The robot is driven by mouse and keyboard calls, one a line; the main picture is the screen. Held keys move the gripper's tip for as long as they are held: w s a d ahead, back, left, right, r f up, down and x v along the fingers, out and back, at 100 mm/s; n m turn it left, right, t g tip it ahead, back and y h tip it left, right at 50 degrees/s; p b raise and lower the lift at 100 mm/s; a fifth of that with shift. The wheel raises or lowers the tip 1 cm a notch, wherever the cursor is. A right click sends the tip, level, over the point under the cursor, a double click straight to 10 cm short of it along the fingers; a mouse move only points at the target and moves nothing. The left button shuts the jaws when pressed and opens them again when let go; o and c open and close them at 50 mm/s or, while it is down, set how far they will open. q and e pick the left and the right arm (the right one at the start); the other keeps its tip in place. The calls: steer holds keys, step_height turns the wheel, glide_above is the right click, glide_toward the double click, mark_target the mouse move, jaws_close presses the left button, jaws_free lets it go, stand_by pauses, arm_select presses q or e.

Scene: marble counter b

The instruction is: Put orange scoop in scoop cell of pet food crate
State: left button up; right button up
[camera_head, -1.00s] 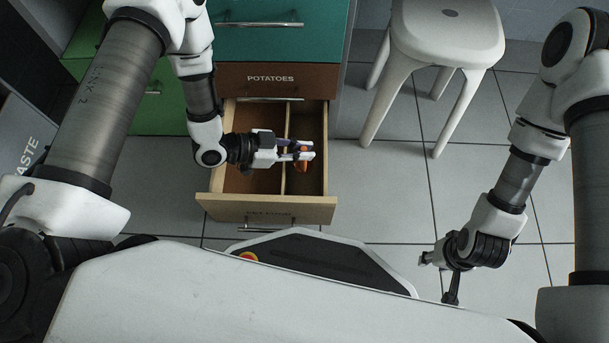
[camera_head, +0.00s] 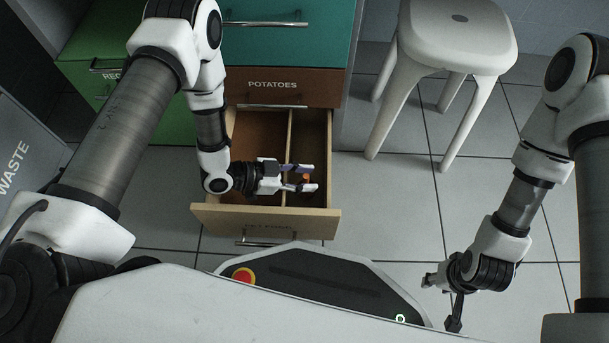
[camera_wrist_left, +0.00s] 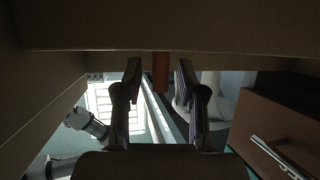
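The orange scoop (camera_head: 306,177) shows as a small orange patch between my left fingertips, over the right cell of the open wooden drawer-like crate (camera_head: 265,219). In the left wrist view its orange-brown upright part (camera_wrist_left: 160,72) stands between the fingers with a gap on each side. My left gripper (camera_head: 305,177) is open, with its fingers (camera_wrist_left: 159,85) apart, reaching over the divider from the left. The scoop's lower part is hidden. A divider (camera_head: 289,140) splits the crate into left and right cells.
A brown drawer front marked POTATOES (camera_head: 275,86) is behind the crate, below a teal drawer (camera_head: 285,40). A white stool (camera_head: 460,40) stands at the back right. Green units (camera_head: 120,55) and a grey WASTE bin (camera_head: 25,160) are at left. The floor at right is clear.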

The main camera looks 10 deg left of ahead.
arm_select(q)
steer(key=shift+a+r+p, duration=0.2)
steer(key=shift+r+p, duration=0.15)
steer(key=shift+r, duration=0.05)
steer(key=p+v, duration=0.3)
steer(key=v, duration=0.4)
steer(key=shift+f+p, duration=0.2)
steer(key=shift+p, duration=0.1)
steer(key=shift+s, duration=0.1)
